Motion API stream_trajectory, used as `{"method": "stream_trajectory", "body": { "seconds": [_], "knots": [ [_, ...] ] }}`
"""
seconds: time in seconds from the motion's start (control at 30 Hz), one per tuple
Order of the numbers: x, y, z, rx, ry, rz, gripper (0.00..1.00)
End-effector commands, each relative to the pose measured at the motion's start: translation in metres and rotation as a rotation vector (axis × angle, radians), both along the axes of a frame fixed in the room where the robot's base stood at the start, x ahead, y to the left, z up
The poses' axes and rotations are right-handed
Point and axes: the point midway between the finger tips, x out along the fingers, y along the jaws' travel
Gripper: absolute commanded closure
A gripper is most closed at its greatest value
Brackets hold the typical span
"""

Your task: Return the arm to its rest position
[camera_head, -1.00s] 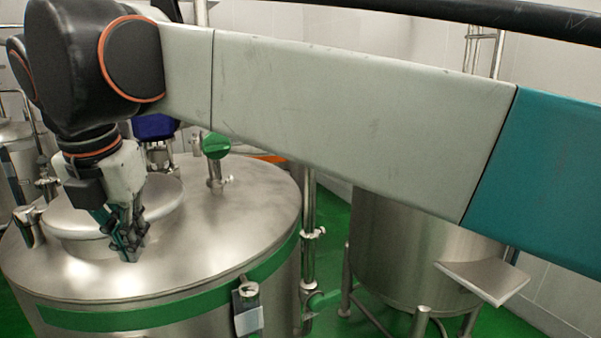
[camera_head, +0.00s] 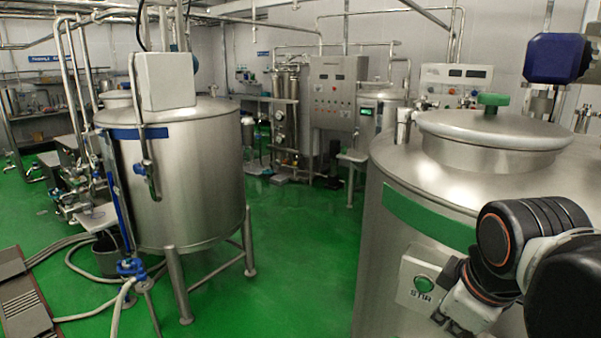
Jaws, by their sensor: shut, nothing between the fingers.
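My arm is folded in the lower right corner, with its dark joints close to the camera. My gripper (camera_head: 452,324) hangs low at the end of it, in front of the large steel tank (camera_head: 392,170) with the green band. The gripper is small and partly blurred into the arm; its fingers are together with nothing seen in them. It is just below and right of the tank's box with a green STIR button (camera_head: 424,284). I cannot tell whether it touches the tank wall.
The tank's round lid (camera_head: 490,135) has a green knob. A blue part (camera_head: 557,58) stands behind it. A second steel tank (camera_head: 190,180) on legs stands at left, with hoses on the floor. A control cabinet (camera_head: 338,90) stands at the back. Green floor (camera_head: 290,260) between the tanks is clear.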

Motion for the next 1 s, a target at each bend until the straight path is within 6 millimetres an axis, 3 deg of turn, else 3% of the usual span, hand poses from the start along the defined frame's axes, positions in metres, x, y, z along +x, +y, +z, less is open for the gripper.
{"method": "stream_trajectory", "body": {
  "seconds": [0.03, 0.1, 0.3, 0.4, 0.6, 1.0],
  "knots": [
    [-0.002, 0.003, -0.036, 0.042, -0.024, -0.066, 1.0],
    [-0.004, 0.008, -0.067, 0.107, -0.059, -0.165, 1.0],
    [-0.01, 0.02, -0.147, 0.298, -0.143, -0.431, 1.0],
    [-0.013, 0.025, -0.174, 0.378, -0.171, -0.532, 1.0],
    [-0.016, 0.029, -0.199, 0.464, -0.197, -0.638, 1.0],
    [-0.016, 0.029, -0.198, 0.473, -0.199, -0.649, 1.0]
  ]
}}
